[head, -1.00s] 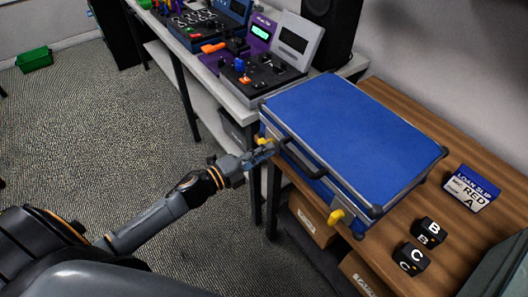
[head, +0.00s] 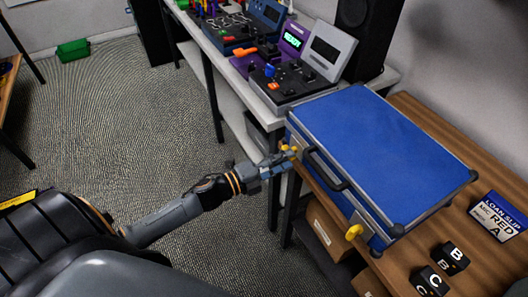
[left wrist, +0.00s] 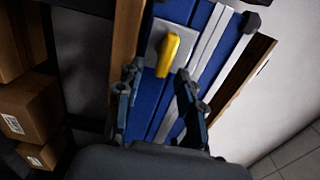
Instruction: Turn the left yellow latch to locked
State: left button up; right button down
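A blue case (head: 385,150) with grey edges lies closed on the wooden table. Its front has a dark handle (head: 325,170) between two yellow latches. The left yellow latch (head: 290,149) is at the tips of my left gripper (head: 279,161). In the left wrist view, that latch (left wrist: 168,54) stands on a pale plate, slightly tilted. My left gripper (left wrist: 158,77) is open there, one finger on each side of the latch's lower end. I cannot tell whether either finger touches it. The right yellow latch (head: 354,231) is apart from the gripper. My right gripper is out of view.
A bench with control boxes (head: 292,82) stands behind. Cardboard boxes (left wrist: 28,112) sit below the table. The floor at left is open.

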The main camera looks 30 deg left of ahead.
pick_arm(q)
jog(key=v, duration=1)
jog(key=shift+s+a, duration=0.2)
jog(key=shift+s, duration=0.1)
